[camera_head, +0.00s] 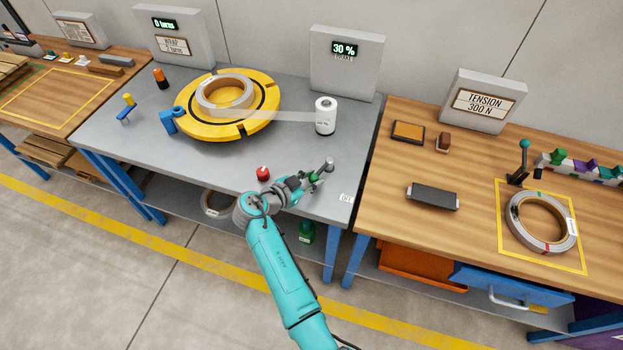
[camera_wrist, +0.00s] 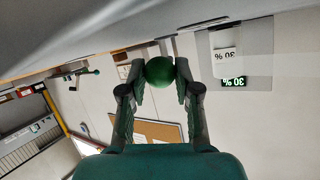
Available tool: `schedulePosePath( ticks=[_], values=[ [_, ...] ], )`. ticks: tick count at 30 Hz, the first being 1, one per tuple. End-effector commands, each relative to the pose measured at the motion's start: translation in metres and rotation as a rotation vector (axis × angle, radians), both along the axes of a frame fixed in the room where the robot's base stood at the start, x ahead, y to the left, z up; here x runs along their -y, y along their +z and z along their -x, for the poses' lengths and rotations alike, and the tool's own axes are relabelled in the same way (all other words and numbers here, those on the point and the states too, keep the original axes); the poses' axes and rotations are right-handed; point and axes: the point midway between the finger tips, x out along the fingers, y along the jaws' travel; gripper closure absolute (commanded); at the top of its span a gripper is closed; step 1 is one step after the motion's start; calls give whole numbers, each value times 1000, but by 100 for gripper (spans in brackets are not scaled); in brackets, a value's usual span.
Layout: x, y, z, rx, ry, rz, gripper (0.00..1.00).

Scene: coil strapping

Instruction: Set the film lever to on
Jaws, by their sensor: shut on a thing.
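The film lever shows a round green knob (camera_wrist: 160,71) in the wrist view, between my two fingertips. My gripper (camera_wrist: 160,78) is shut on this knob. In the head view my gripper (camera_head: 316,176) is at the front right of the grey table (camera_head: 230,165), with a bit of green showing at its fingers. The lever's shaft and base are mostly hidden by my gripper. A small white label (camera_head: 345,197) lies on the table to the right of my gripper; its lettering is too small to read surely.
A yellow turntable (camera_head: 188,124) carries a coil (camera_head: 224,97), with clear film running to a white roll (camera_head: 326,116). A red button (camera_head: 263,174) is left of my gripper. A display (camera_head: 346,60) behind reads 30 %. A wooden table (camera_head: 460,215) stands to the right.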

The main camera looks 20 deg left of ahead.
Motion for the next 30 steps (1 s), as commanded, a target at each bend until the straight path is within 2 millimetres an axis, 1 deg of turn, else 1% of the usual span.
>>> schedulePosePath(
  ticks=[1,2,3,4,5,14,17,20,30],
  values=[
    [0,-2,0,-3,1,1,100],
    [0,-2,0,-3,1,1,66],
    [0,-2,0,-3,1,1,56],
    [0,-2,0,-3,1,1,48],
    [0,-2,0,-3,1,1,43],
    [0,-1,1,-1,2,1,43],
    [-3,1,5,-1,3,1,43],
    [-8,5,15,-1,3,1,43],
    [-36,30,69,-1,4,0,43]
  ],
)
